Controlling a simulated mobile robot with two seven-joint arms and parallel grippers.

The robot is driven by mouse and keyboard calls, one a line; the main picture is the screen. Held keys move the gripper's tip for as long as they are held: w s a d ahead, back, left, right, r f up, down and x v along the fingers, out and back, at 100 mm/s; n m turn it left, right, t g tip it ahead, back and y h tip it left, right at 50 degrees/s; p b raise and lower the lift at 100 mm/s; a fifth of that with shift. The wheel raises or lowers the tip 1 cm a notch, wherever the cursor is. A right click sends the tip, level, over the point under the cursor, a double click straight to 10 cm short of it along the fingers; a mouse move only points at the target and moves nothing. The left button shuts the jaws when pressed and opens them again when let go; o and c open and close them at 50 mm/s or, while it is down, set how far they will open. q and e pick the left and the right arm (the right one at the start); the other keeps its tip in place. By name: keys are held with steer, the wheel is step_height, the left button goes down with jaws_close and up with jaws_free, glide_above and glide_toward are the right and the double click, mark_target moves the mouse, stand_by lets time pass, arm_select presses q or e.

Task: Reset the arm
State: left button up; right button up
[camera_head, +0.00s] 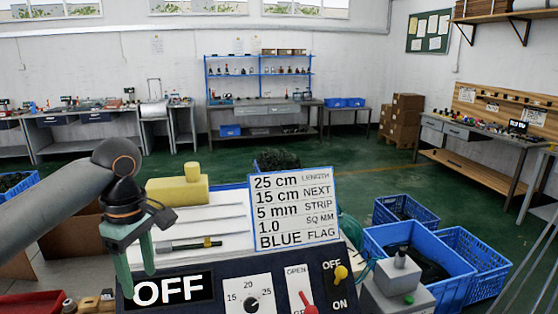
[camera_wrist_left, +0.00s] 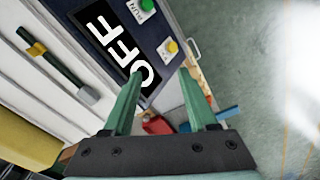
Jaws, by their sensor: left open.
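My left arm comes in from the left in the head view, and its green gripper (camera_head: 142,262) hangs over the left part of the machine, just above the OFF display (camera_head: 168,290). In the left wrist view the two fingers of the left gripper (camera_wrist_left: 160,100) are spread apart with nothing between them. The OFF display also shows in the left wrist view (camera_wrist_left: 118,40), beside the left finger. My right gripper is in neither view.
The dark control panel (camera_head: 215,275) carries dials and switches. A sign (camera_head: 295,208) with settings stands behind it. A yellow block (camera_head: 176,190) sits on the machine's white top. Blue crates (camera_head: 425,250) stand at the right.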

arm_select(q)
steer(key=s+d+f+m+t+h, duration=0.1)
steer(key=s+d+f+m, duration=0.35)
steer(key=f, duration=0.25)
steer(key=s+d+f+m+h, duration=0.2)
steer(key=s+d+f+m, duration=0.1)
steer(key=d+f+m, duration=0.3)
steer(key=s+d+f+m+t+h, duration=0.1)
steer(key=s+d+f+m, duration=0.2)
steer(key=d+f, duration=0.35)
steer(key=s+a+f+m+t+y, duration=0.1)
steer(key=s+a+f+m+y, duration=0.1)
steer(key=s+a+f, duration=0.35)
steer(key=s+a+f+m+t+y, duration=0.1)
steer(key=s+a+f+m, duration=0.15)
steer(key=s+a, duration=0.6)
steer(key=w+d+f+t+h, duration=0.1)
steer(key=w+d+f+t, duration=0.2)
steer(key=f, duration=0.8)
steer(key=shift+w+d+n+t+h, duration=0.2)
steer(key=shift+d+n+t+h, duration=0.15)
steer(key=shift+d+t, duration=0.6)
steer(key=shift+a, duration=0.15)
